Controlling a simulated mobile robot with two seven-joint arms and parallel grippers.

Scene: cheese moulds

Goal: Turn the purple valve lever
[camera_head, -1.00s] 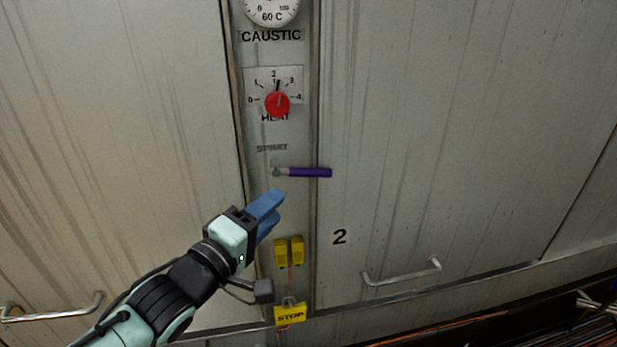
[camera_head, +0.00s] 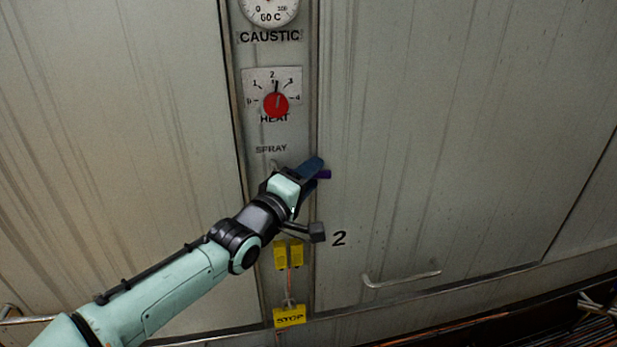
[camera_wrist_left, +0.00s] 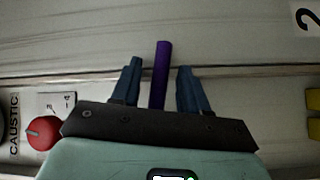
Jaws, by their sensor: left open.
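The purple valve lever (camera_head: 325,174) sticks out to the right from the panel under the word SPRAY. In the head view my left gripper (camera_head: 314,168) covers most of it, and only its outer end shows. In the left wrist view the lever (camera_wrist_left: 161,75) lies between the two blue fingers (camera_wrist_left: 158,80), with a gap on each side. The left gripper is open around the lever. The lever's base is mostly hidden behind the gripper. My right gripper is not in view.
A red HEAT knob (camera_head: 276,105) and a round gauge (camera_head: 270,10) are above the lever. A door handle (camera_head: 401,279) is at lower right. The broad door panels on both sides are flat.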

